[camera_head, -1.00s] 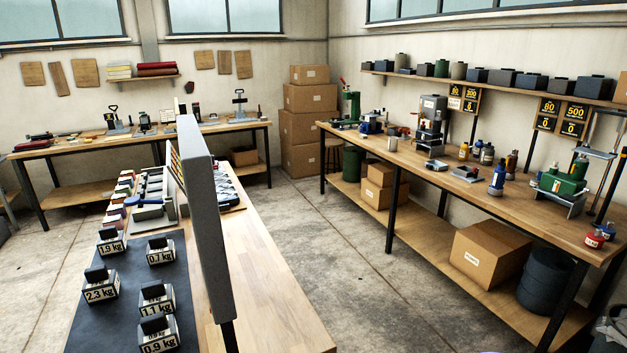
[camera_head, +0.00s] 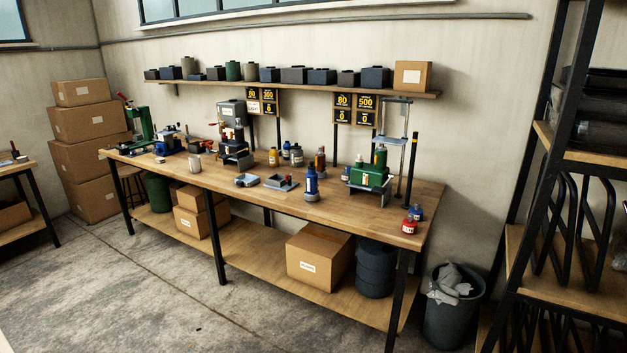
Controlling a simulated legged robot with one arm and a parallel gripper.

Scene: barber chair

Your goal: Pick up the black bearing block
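No part of my gripper shows in the head view. I cannot single out the black bearing block. Several dark block-shaped pieces stand in a row on the wall shelf (camera_head: 300,88), among them a dark block (camera_head: 375,77) near the cardboard box and another dark block (camera_head: 270,74) near the middle. They are too small to tell which, if any, is a bearing block. A small grey tray or block (camera_head: 281,182) and a grey piece (camera_head: 246,180) lie on the long workbench (camera_head: 398,207).
A green machine (camera_head: 369,177), a grey press (camera_head: 234,135) and several bottles stand on the bench. Boxes and a dark drum (camera_head: 375,268) sit below. A bin (camera_head: 454,305) and a black rack (camera_head: 535,190) are at right. The concrete floor (camera_head: 150,290) in front is clear.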

